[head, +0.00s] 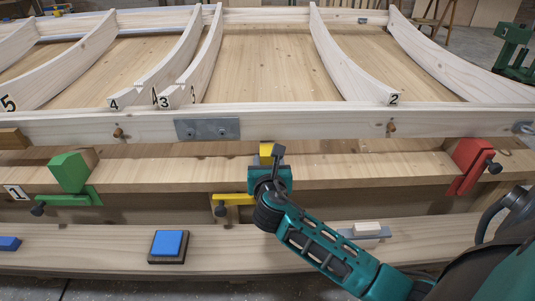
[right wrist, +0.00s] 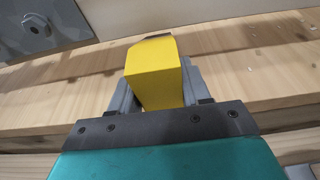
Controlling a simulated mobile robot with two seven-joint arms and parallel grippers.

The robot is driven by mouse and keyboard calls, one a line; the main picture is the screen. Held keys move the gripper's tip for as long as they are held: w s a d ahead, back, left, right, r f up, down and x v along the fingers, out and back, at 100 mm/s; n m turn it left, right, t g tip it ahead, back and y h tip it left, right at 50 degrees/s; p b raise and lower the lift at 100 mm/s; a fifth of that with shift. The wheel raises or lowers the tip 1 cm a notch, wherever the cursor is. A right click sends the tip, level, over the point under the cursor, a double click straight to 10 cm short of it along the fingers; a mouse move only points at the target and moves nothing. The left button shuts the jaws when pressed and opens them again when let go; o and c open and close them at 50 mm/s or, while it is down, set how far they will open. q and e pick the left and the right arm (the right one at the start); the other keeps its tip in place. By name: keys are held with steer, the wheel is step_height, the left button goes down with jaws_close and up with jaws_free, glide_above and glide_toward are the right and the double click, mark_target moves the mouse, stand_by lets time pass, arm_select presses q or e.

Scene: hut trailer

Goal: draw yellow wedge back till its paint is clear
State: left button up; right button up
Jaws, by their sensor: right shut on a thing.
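The yellow wedge (head: 266,149) stands on the wooden ledge below the frame's front rail, in the middle of the head view. My right gripper (head: 268,168) is shut on it. In the right wrist view the yellow wedge (right wrist: 152,75) sits between the two grey fingers of my right gripper (right wrist: 150,88), with a dark patch at its far top end. A yellow clamp (head: 233,199) is on the ledge's front edge, just left of my gripper. The wedge's lower part is hidden by the gripper. My left gripper is not in view.
A green wedge (head: 70,172) with a green clamp stands at left, a red wedge (head: 471,155) at right. Curved numbered ribs rise behind the front rail (head: 300,121). On the near beam lie a blue pad (head: 169,243) and a pale block (head: 367,228) on a grey plate.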

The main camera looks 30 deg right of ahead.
steer(key=shift+s+a+p, duration=0.45)
steer(key=shift+s+p, duration=0.05)
steer(key=shift+s, duration=0.2)
steer(key=o, duration=1.3)
steer(key=shift+c, duration=0.2)
steer(key=r+p+v, duration=0.1)
steer(key=p+v, duration=0.4)
steer(key=v, duration=0.2)
steer(key=shift+p, duration=0.35)
steer(key=shift+s+r, duration=0.1)
steer(key=shift+s, duration=0.05)
